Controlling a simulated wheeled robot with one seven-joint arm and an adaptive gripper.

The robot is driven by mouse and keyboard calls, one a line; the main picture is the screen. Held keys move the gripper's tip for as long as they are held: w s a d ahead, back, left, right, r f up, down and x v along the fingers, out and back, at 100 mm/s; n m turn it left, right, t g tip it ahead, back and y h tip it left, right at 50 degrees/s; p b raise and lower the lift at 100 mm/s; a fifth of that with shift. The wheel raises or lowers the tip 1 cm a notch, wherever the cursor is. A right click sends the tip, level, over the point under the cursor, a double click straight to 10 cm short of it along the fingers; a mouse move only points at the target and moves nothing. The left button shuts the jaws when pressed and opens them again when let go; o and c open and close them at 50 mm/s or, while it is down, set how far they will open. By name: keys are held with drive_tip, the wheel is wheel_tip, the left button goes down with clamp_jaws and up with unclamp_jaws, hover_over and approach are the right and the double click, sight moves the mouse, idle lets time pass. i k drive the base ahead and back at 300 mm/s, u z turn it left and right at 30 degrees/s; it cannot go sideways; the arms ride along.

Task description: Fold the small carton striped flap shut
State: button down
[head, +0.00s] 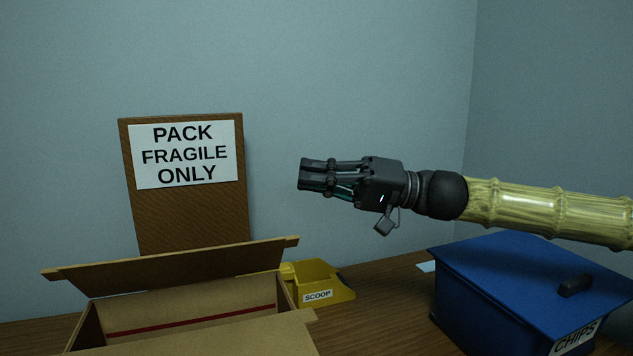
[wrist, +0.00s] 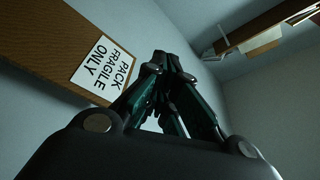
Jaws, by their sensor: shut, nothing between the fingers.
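An open cardboard carton (head: 92,326) stands at the lower left of the head view, cut off by the bottom edge. Its back flap (head: 175,267) is raised and leans outward. A near flap (head: 215,338) spreads over the front of the opening. A red stripe (head: 190,319) runs across the cardboard below the back flap; I cannot tell whether it is on a wall or a flap. My gripper (head: 303,176) is shut and empty, in the air above and right of the carton, pointing left. Its closed fingers also show in the wrist view (wrist: 170,65). The carton is not in the wrist view.
A brown board (head: 190,218) with a "PACK FRAGILE ONLY" sign (head: 187,154) stands behind the carton. A yellow scoop bin (head: 325,280) sits right of it. A blue lidded "CHIPS" box (head: 480,305) is at the right. Bare wooden table (head: 385,300) lies between them.

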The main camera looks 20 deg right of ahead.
sight(102, 279)
drive_tip(key=k, duration=1.4)
